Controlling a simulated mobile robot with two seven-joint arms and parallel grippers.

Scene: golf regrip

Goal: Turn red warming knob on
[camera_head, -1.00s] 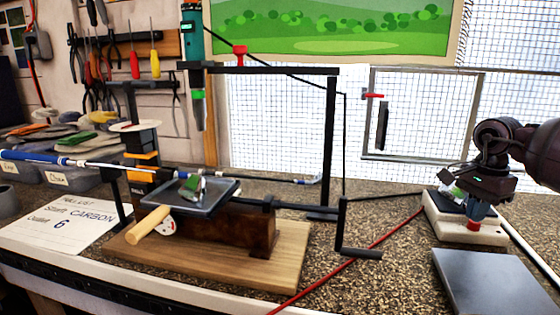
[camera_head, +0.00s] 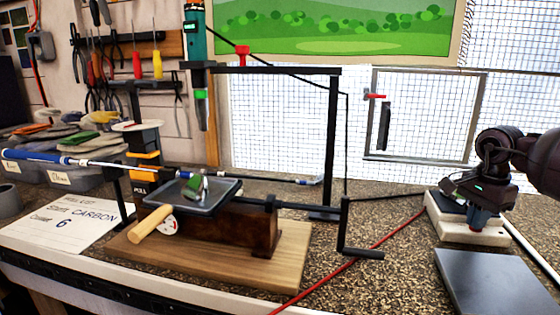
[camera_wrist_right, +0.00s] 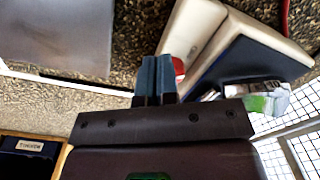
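The red knob (camera_wrist_right: 179,67) is on the side of a white warming unit with a dark top; in the right wrist view part of it shows just beside my fingers. The white unit (camera_head: 462,232) stands at the right of the bench in the head view, where my gripper covers the knob. My right gripper (camera_wrist_right: 157,62) has its two blue-grey fingers together with nothing seen between them. In the head view it points down at the front of the unit. Whether the fingers touch the knob cannot be told. My left gripper is not in view.
A dark grey plate (camera_head: 495,282) lies in front of the unit. A red hose (camera_head: 370,252) crosses the bench to its left. A wooden stand (camera_head: 285,262) with a crank, a tray (camera_head: 222,200) and a golf club shaft (camera_head: 90,163) fills the left and middle.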

